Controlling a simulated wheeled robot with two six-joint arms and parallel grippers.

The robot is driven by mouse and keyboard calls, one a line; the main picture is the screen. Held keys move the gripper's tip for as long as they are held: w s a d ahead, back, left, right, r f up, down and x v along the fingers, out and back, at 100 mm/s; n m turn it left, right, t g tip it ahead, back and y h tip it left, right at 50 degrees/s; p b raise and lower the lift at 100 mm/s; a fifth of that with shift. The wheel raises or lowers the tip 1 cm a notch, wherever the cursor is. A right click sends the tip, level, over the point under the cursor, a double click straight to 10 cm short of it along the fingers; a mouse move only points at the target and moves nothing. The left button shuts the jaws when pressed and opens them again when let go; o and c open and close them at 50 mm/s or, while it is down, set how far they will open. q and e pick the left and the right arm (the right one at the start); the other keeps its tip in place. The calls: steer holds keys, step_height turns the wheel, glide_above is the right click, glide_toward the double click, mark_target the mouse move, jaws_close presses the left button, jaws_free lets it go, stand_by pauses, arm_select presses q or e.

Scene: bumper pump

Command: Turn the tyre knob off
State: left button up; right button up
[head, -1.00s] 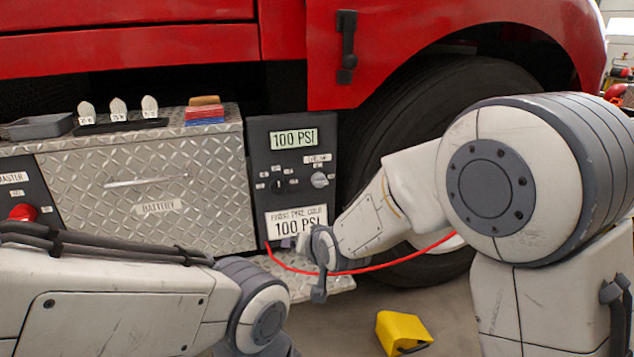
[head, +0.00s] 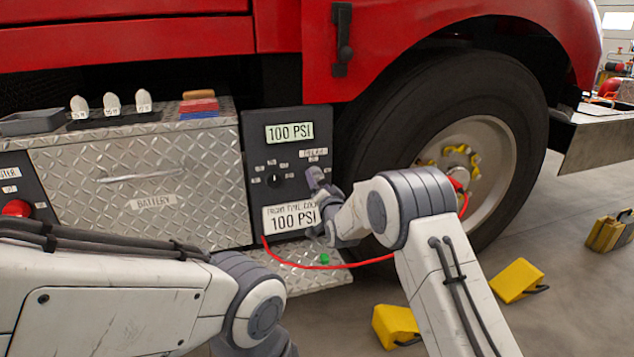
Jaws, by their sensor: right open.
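The dark pump panel (head: 256,205) stands beside the front wheel, right of the battery box. Its upper display (head: 289,132) reads 100 PSI, and the lower plate (head: 291,218) also reads 100 PSI. A dark round dial with a white pointer (head: 274,181) sits at mid-panel with small labels around it. The grey knob on the panel's right side, under a small label (head: 313,153), is hidden behind my right gripper. My right gripper (head: 318,183) is open at that spot; I cannot tell whether it touches the knob. My left gripper is out of view.
A red hose (head: 300,266) runs from the panel's foot to the wheel (head: 480,160). Yellow chocks (head: 517,280) (head: 396,326) lie on the floor. A metal battery box (head: 150,185) with tags on top stands left, beside a red button (head: 16,208).

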mark_target(317, 178)
steer(key=shift+b+x, duration=0.3)
steer(key=shift+x, duration=1.5)
jaws_close()
